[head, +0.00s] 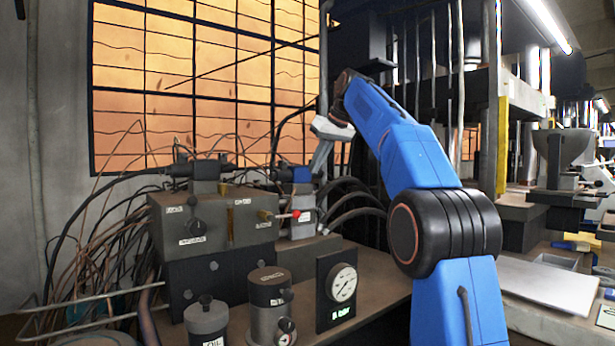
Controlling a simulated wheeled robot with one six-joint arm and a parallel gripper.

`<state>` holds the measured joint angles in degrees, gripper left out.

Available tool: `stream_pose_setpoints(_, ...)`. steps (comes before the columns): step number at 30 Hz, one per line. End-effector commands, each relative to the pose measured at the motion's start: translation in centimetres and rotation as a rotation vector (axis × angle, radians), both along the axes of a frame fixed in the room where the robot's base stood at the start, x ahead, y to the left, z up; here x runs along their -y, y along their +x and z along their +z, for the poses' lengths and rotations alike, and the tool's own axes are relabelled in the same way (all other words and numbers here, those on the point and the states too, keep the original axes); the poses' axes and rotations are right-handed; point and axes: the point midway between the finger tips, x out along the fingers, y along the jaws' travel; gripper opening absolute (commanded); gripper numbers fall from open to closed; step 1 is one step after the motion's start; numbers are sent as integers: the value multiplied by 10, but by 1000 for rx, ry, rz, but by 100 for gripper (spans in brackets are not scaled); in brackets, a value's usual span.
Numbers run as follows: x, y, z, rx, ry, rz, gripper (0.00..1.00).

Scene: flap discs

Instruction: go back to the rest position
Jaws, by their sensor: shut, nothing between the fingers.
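My gripper (321,160) is near the middle of the head view, small and partly dark against the background. It hangs from the end of my raised blue arm and points down. Its fingers are shut with nothing between them. It appears above and a little right of a small block with a red-knobbed lever (296,214). I cannot tell the exact gap between them. No flap discs can be made out.
A dark valve block (213,225) with many cables stands on the bench at left. A pressure gauge (342,283), a grey cylinder (270,300) and an oil pot (206,322) stand in front. A grey post (489,110) and shelving are at right. A light flat plate (548,284) lies at right.

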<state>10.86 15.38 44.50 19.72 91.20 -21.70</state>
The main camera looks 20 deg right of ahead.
Motion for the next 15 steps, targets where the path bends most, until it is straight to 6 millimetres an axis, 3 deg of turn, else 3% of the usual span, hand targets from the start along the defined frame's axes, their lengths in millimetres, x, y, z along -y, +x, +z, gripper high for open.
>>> stream_pose_setpoints(8,-2,-9,1,-4,1,-8,0)
stream_pose_setpoints(15,-17,-58,-19,-34,0,-60,0)
